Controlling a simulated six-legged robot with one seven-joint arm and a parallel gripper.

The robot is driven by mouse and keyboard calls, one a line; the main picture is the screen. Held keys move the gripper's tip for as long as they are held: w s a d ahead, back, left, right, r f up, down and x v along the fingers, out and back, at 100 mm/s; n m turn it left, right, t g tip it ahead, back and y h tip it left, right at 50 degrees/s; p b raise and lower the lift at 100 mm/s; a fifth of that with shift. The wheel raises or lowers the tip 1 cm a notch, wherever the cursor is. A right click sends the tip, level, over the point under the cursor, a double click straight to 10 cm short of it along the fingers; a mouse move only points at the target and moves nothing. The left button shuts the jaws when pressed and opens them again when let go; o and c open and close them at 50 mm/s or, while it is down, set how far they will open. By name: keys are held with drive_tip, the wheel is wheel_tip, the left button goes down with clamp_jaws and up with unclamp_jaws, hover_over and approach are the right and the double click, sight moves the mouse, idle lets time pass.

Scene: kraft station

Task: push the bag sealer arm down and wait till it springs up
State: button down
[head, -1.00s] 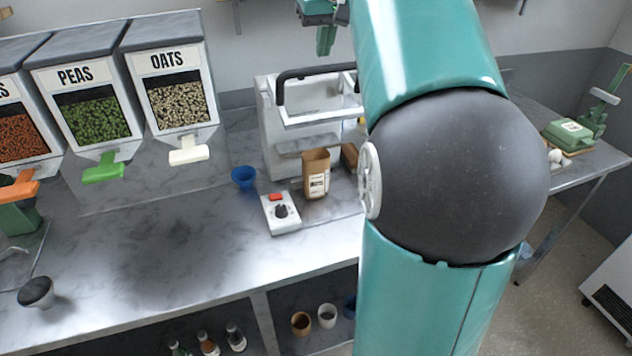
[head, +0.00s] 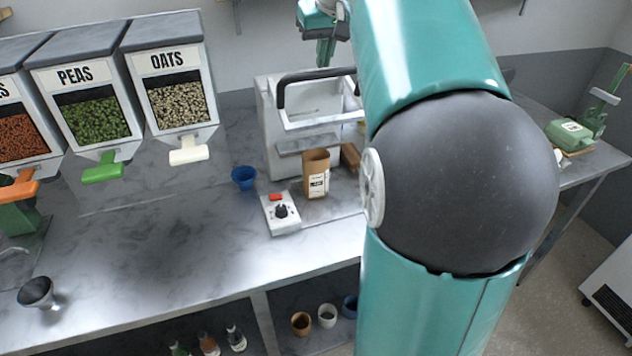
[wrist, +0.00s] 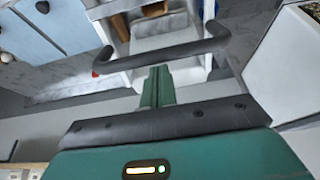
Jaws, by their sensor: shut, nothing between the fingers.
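The bag sealer (head: 271,128) is a white machine on the counter, with a dark U-shaped arm (head: 312,74) standing raised over its top. My arm covers its right side in the head view. My gripper (head: 325,64) is shut and empty, with its green fingers just above the sealer arm in the picture. In the wrist view the shut fingertips (wrist: 158,70) are close to the middle of the dark bar (wrist: 165,55). I cannot tell whether they touch it. A brown kraft bag (head: 316,172) with a white label stands upright in front of the sealer.
A white control box (head: 282,214) with a red button and dark knob sits before the sealer. A blue cup (head: 243,178) is to its left. Dispensers for peas (head: 95,118) and oats (head: 178,98) stand further left.

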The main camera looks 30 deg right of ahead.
wheel_tip(320, 180, up, 12)
idle(1.2)
idle(0.4)
drive_tip(key=s+a+f+n, duration=0.1)
drive_tip(key=s+a+f, duration=0.3)
drive_tip(key=a+f, duration=0.25)
drive_tip(key=s+a+f, duration=0.3)
drive_tip(key=a+f, duration=0.2)
drive_tip(key=a, duration=0.3)
drive_tip(key=s+a+f, duration=0.3)
drive_tip(key=s+f, duration=0.1)
drive_tip(key=f, duration=0.3)
drive_tip(key=s+a+f+n, duration=0.1)
drive_tip(key=s+a+f, duration=0.2)
drive_tip(key=s+f, duration=0.2)
drive_tip(key=s+a+f+n+t+y, duration=0.1)
drive_tip(key=s+a+f, duration=0.2)
drive_tip(key=f, duration=0.5)
drive_tip(key=shift+s+a+f, duration=0.15)
drive_tip(key=shift+s+f, duration=0.25)
drive_tip(key=shift+s, duration=0.25)
